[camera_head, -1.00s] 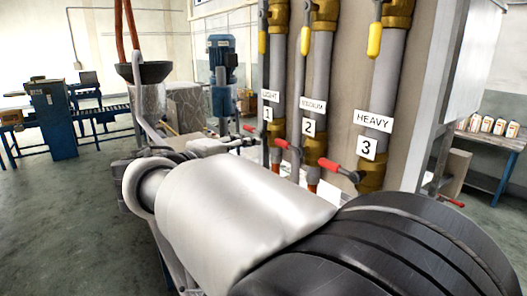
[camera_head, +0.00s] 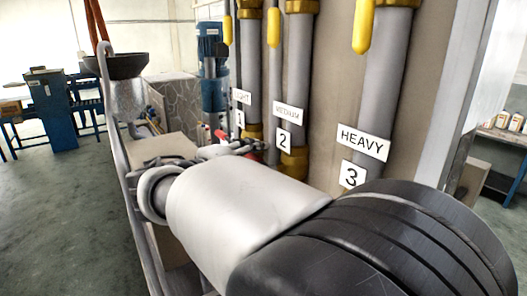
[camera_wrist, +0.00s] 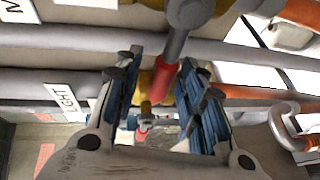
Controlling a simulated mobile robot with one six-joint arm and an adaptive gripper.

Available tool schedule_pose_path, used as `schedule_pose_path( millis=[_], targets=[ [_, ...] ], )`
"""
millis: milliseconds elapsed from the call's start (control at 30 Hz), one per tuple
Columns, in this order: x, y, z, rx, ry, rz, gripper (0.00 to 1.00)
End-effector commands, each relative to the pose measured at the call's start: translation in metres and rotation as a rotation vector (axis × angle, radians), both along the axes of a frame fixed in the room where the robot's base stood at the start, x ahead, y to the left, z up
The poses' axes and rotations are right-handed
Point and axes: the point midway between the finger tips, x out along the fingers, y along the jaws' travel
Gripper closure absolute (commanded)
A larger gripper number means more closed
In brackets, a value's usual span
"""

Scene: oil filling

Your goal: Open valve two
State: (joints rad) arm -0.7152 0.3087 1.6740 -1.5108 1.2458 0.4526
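Pipe two (camera_head: 298,80), with its MEDIUM and 2 label (camera_head: 284,141), stands between the LIGHT and HEAVY pipes in the head view. In the wrist view, a grey valve lever with a red tip (camera_wrist: 160,82) comes down from the nearest pipe at the top; it looks like valve two's handle. My gripper (camera_wrist: 154,78) is open, with the red tip between its two fingers; I cannot tell whether they touch it. In the head view my gripper (camera_head: 238,149) is small, beside the lower ends of pipes one and two, and my arm hides part of the valves.
Another red handle (camera_wrist: 143,128) lies farther off in the wrist view. Pipe three (camera_head: 392,85) stands to the right. Yellow upper handles (camera_head: 274,27) hang above. A black funnel (camera_head: 122,66) is at left. Open floor (camera_head: 60,215) lies to the left.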

Motion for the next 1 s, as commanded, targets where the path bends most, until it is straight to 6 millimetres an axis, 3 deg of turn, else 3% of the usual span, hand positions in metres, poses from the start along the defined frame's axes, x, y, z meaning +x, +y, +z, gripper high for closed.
schedule_pose_path(
  millis=[300, 867, 1000],
  targets=[
    [-0.0002, 0.0004, -0.0009, -0.001, 0.000, 0.001, 0.63],
    [-0.0002, 0.0003, -0.0006, 0.000, 0.000, 0.001, 0.99],
    [-0.0002, 0.0003, -0.0005, 0.000, 0.000, 0.001, 1.00]
  ],
)
